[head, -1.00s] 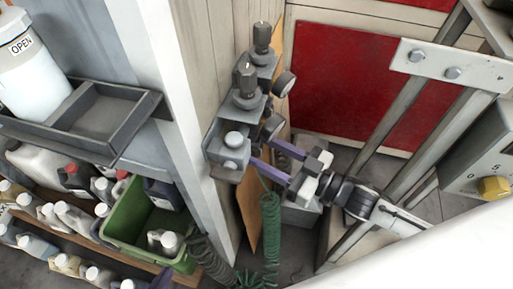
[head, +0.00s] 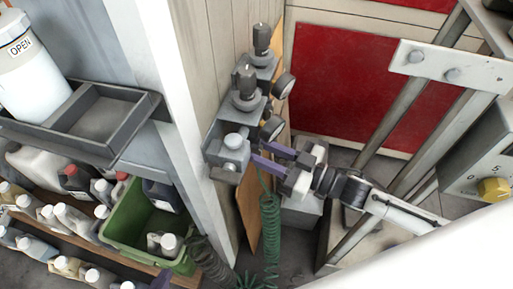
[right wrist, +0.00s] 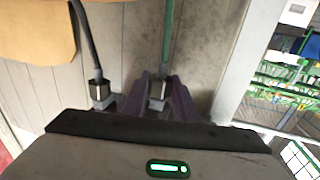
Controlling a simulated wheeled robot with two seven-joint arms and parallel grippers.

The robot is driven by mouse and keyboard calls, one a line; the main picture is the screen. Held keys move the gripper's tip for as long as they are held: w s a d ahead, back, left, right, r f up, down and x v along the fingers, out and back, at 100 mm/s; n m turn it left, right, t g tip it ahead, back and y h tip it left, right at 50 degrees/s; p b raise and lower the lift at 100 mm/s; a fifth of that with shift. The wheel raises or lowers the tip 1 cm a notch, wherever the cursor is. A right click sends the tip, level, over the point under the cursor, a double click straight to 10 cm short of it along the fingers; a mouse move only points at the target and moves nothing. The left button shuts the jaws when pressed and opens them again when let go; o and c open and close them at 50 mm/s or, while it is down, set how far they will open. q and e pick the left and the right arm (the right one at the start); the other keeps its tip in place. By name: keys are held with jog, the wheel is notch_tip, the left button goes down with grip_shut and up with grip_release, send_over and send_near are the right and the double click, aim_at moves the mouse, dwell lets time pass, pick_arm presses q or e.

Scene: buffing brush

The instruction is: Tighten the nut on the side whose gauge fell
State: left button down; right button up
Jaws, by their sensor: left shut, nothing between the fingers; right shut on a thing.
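A grey regulator block (head: 225,138) with two black knobs and two round gauges stands against the wall panel in the head view. The upper gauge (head: 284,86) and lower gauge (head: 272,127) are edge-on, so I cannot read them. My right gripper (head: 257,152) has its purple fingers at the block's lower end, by the green hose (head: 270,225). In the right wrist view the fingers are shut on a metal nut (right wrist: 157,91) at the end of the green hose. A second nut (right wrist: 99,92), on a grey hose, sits to the left, apart from the fingers.
A white post (head: 170,90) stands left of the block. Shelves with bottles and a green crate (head: 125,222) are at the left. A metal frame (head: 440,65) and a box with a yellow knob (head: 494,188) are at the right.

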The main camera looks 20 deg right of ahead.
jog(key=shift+n+g+y, duration=0.3)
jog(key=shift+g+y, duration=0.2)
jog(key=o, duration=1.1)
jog(key=shift+c, duration=0.2)
